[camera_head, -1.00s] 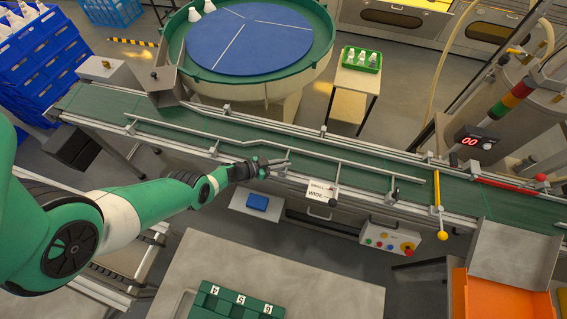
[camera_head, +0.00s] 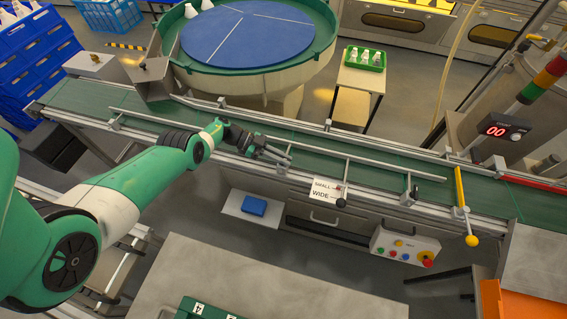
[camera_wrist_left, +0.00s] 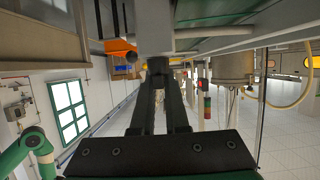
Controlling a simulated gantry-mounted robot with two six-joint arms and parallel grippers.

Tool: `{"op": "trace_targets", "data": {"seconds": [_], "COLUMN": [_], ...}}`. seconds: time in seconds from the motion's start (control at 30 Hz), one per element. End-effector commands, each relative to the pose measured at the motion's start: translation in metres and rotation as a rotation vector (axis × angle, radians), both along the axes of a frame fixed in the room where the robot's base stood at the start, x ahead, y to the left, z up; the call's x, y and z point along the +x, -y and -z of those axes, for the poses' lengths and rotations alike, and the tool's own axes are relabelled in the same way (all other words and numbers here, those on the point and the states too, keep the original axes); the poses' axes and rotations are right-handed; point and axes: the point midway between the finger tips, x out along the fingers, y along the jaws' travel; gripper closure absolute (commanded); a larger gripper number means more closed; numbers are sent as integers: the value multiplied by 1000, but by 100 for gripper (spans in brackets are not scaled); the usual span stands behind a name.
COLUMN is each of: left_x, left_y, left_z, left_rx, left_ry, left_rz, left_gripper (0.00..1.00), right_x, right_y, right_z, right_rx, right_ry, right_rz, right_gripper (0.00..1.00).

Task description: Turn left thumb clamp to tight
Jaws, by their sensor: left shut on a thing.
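In the head view my left gripper (camera_head: 287,159) reaches in from the left to the front guide rail of the green conveyor, just left of the SMALL/WIDE sign (camera_head: 325,191). The wrist view shows its two dark fingers (camera_wrist_left: 159,78) shut on a small dark knob (camera_wrist_left: 158,64) below a grey post (camera_wrist_left: 154,28). This appears to be the left thumb clamp. In the head view the gripper hides the clamp, and I cannot tell how tight it is. My right gripper is not in view.
The guide rail (camera_head: 375,163) runs along the green belt (camera_head: 75,95). A yellow bar with a ball end (camera_head: 471,240) crosses the conveyor further right. A control box (camera_head: 405,247) hangs below the front edge. A grey table (camera_head: 270,285) stands in front.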

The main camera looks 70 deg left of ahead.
Motion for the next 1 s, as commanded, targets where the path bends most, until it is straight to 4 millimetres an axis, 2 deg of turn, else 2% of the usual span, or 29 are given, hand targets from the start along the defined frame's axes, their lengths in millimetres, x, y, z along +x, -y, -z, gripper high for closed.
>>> {"op": "trace_targets", "data": {"seconds": [0.03, 0.5, 0.53, 0.67, 0.7, 1.0], "left_x": [-2, -2, -2, -2, -3, -2], "left_y": [-2, 0, 0, 0, 0, -1], "left_z": [8, 6, 6, 6, 6, 3], "left_rx": [10, 8, 8, 7, 6, 6], "left_ry": [-13, -14, -14, -15, -14, -9], "left_rz": [1, 17, 17, 18, 18, 20], "left_gripper": [100, 100, 84, 61, 58, 58], "right_x": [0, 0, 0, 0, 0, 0], "right_y": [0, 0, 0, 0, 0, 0], "right_z": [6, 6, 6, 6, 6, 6], "right_rx": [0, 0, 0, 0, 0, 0], "right_ry": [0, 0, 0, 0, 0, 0], "right_rz": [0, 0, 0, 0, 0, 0], "right_gripper": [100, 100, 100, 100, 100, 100]}}
